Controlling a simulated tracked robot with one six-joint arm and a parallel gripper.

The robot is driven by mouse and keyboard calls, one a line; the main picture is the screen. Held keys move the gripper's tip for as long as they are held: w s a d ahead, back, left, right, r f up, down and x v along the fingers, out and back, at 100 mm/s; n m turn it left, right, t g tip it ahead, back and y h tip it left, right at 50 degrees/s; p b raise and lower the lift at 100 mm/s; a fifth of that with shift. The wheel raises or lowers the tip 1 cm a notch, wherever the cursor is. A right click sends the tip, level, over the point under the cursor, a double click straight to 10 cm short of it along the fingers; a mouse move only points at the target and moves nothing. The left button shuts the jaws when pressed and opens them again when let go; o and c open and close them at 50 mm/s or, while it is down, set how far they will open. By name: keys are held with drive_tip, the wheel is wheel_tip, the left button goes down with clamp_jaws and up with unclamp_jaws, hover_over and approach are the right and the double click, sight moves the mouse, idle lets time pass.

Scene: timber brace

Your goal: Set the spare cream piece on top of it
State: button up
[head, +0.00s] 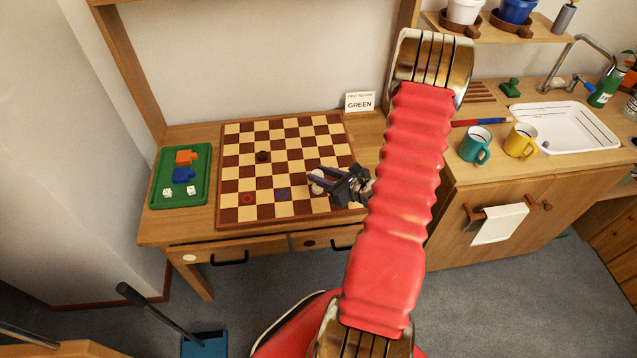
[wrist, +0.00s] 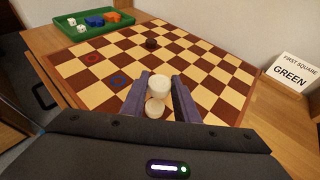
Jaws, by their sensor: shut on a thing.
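My gripper (head: 316,180) is over the right side of the checkered board (head: 236,213). In the wrist view its two purple fingers (wrist: 160,92) are shut on a cream piece (wrist: 159,83). A second cream round piece (wrist: 153,111) shows just below the held one in that view. I cannot tell whether the two touch. In the head view a finger partly hides the cream pieces (head: 317,188).
The board has a red ring (head: 247,198) and a blue ring (head: 283,195). A green tray (head: 158,203) with blocks and dice lies left of it. A card reading "FIRST SQUARE GREEN" (head: 360,101) stands behind. Mugs (head: 475,145) are on the right counter.

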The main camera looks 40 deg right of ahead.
sight(321, 189)
drive_tip(key=shift+f, duration=2.1)
drive_tip(key=shift+f, duration=0.1)
drive_tip(key=o, duration=1)
drive_tip(key=shift+s+r, duration=0.35)
drive_tip(key=shift+s, duration=0.1)
drive_tip(key=v, duration=1.1)
